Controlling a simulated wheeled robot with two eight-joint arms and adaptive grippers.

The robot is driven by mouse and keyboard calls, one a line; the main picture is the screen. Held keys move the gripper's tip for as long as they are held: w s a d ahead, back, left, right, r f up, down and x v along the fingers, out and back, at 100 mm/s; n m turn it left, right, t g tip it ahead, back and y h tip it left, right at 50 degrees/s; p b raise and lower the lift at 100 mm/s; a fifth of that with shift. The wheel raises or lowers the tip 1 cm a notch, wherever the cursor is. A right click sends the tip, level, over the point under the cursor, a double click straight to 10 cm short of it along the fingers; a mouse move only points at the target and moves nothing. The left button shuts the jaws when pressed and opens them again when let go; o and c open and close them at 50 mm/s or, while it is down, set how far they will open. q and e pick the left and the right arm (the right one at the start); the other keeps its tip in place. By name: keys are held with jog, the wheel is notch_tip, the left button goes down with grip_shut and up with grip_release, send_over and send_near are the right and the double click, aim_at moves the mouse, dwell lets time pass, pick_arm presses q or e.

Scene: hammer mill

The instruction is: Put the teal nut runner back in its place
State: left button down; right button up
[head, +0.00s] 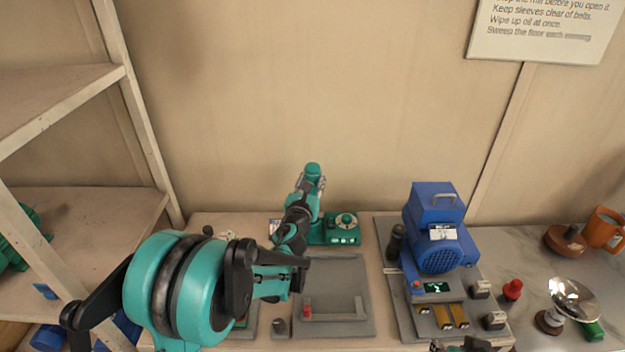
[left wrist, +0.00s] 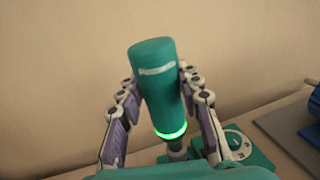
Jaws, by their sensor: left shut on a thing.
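The teal nut runner (left wrist: 156,85) is a teal cylinder with a lit green ring near its lower end. My left gripper (head: 308,187) is shut on it, with a finger on each side in the left wrist view (left wrist: 152,110). The nut runner's rounded top (head: 313,169) shows above the fingers in the head view. It stands close to upright over or just beside a teal base (head: 342,230) with a round dial and green lights. My gripper hides its lower end, so I cannot tell whether it touches the base. A dark piece, seemingly my right gripper (head: 470,346), barely shows at the bottom edge.
A grey tray (head: 355,270) with a handle lies in front of the base. A blue mill (head: 437,235) stands on a grey plate to the right, a dark cylinder (head: 396,243) beside it. A shelf rack (head: 125,75) rises at the left. The wall is close behind.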

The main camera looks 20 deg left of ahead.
pick_arm(q)
jog(key=shift+f+b, duration=3.3)
jog(key=shift+f, duration=0.4)
jog(key=c, duration=1)
grip_release()
jog(key=shift+r, duration=0.1)
jog(key=shift+o, duration=0.2)
jog(key=s, duration=1.2)
jog(key=shift+d, duration=0.35)
jog(key=shift+s, duration=0.15)
jog(key=s, duration=0.7)
notch_tip(320, 180, up, 10)
jog(key=p, duration=0.9)
jog(key=shift+d, duration=0.2)
jog(key=shift+w, duration=0.15)
